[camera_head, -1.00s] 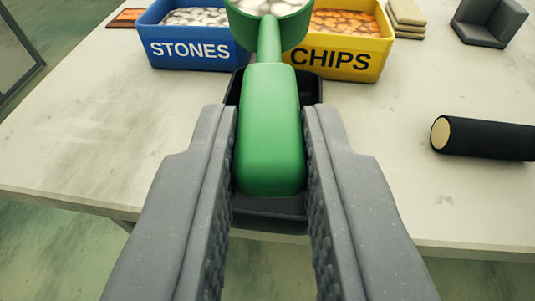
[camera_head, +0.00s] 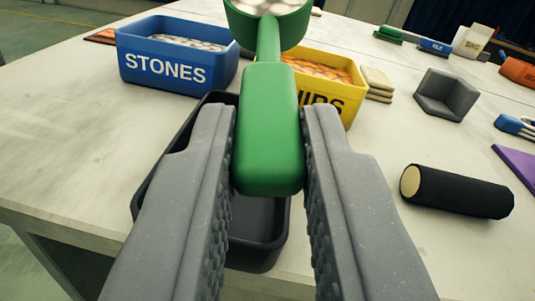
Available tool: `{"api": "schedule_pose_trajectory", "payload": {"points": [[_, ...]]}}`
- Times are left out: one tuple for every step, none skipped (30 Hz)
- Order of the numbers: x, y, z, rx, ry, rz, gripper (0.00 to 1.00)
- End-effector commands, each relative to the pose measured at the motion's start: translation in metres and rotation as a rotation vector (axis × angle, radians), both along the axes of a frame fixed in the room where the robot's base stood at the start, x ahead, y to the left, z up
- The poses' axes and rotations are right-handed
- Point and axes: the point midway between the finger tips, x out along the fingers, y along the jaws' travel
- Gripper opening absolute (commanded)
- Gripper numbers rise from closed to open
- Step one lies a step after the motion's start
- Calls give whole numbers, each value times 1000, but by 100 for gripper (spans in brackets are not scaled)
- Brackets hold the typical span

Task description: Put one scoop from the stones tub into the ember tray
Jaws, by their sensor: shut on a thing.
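My gripper (camera_head: 270,165) is shut on the green handle of a scoop (camera_head: 269,130). The scoop's cup (camera_head: 262,30) points away from me and holds pale stones (camera_head: 268,6); its top is cut off by the picture edge. The blue stones tub (camera_head: 165,70) stands at the back left with pale stones inside. A dark tray (camera_head: 262,250), which looks like the ember tray, lies below my gripper near the table's front edge. The handle and my fingers hide part of it. The part of its floor that shows is bare.
The yellow chips tub (camera_head: 325,100) stands right of the scoop, partly hidden. A black roll (camera_head: 455,190) lies at right. Smaller items line the back right. The table's left side is clear.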

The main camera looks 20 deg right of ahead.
Motion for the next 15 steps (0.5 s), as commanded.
{"api": "schedule_pose_trajectory", "payload": {"points": [[-1, -3, 4, -33, 8, 0, 0], [-1, -5, 4, -57, 14, -2, 0], [-2, -6, 5, -98, 22, 0, 0], [-2, -7, 6, -126, 27, 1, 0], [-3, -9, 6, -154, 33, 0, 0], [-4, -11, 7, -200, 41, -1, 0], [-4, -11, 8, -234, 47, 1, 0], [-5, -12, 9, -268, 54, 1, 0], [-6, -15, 10, -322, 64, 0, 0], [-7, -15, 10, -365, 72, 1, 0], [-7, -17, 11, -406, 79, 0, 0], [-8, -19, 11, -463, 91, 0, 0], [-9, -20, 11, -506, 99, 1, 0], [-10, -21, 11, -547, 107, 0, 0], [-10, -21, 11, -602, 117, 1, 0]]}}
